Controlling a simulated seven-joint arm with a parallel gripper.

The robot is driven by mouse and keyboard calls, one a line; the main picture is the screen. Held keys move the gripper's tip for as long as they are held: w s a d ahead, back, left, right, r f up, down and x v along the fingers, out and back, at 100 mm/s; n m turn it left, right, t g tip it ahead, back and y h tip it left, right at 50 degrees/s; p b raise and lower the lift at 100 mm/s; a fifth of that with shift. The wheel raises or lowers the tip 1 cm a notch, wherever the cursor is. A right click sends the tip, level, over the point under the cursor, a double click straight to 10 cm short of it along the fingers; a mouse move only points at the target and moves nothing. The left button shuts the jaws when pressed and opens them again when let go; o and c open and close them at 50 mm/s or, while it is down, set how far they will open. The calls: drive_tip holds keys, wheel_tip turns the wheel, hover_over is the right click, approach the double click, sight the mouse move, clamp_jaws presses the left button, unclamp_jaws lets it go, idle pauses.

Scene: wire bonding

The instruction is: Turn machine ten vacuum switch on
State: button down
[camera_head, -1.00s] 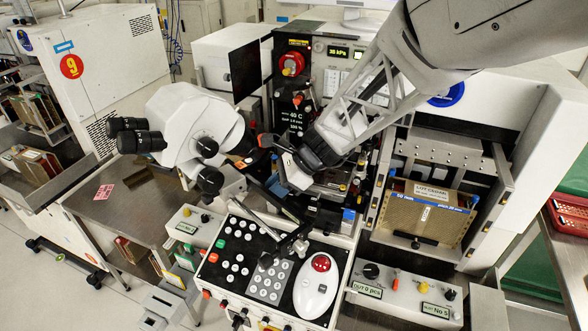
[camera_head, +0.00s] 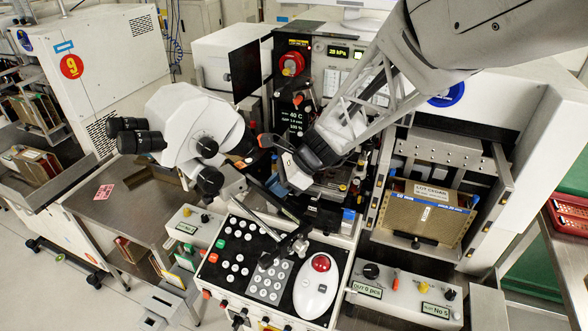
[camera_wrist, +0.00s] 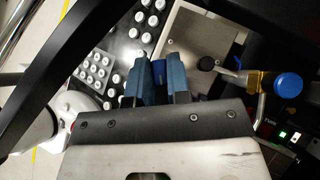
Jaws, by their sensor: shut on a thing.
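My gripper (camera_head: 272,145) reaches in from the upper right in the head view, low among the parts between the microscope and the machine's front. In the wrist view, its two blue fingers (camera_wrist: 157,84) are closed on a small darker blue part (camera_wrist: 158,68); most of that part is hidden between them. I cannot tell whether it is the vacuum switch. A pressure display reading in kPa (camera_head: 338,52) is lit on the machine's upper panel. A blue round badge (camera_head: 447,95) on the machine is partly covered by my arm, its number unreadable.
The white microscope (camera_head: 190,120) stands close left of my gripper. The keypad console (camera_head: 240,255) with a red trackball (camera_head: 321,263) lies below. A brass fitting with a blue knob (camera_wrist: 287,86) is right of the fingers in the wrist view. A magazine (camera_head: 428,215) stands at right.

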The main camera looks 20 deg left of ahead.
idle(0.3)
drive_tip(key=c, duration=0.9)
unclamp_jaws()
drive_tip(key=shift+c, duration=0.2)
drive_tip(key=v, duration=0.7)
drive_tip(key=shift+d+r, duration=0.2)
drive_tip(key=shift+r, duration=0.1)
drive_tip(key=shift+w, duration=0.15)
drive_tip(key=shift+c, duration=0.5)
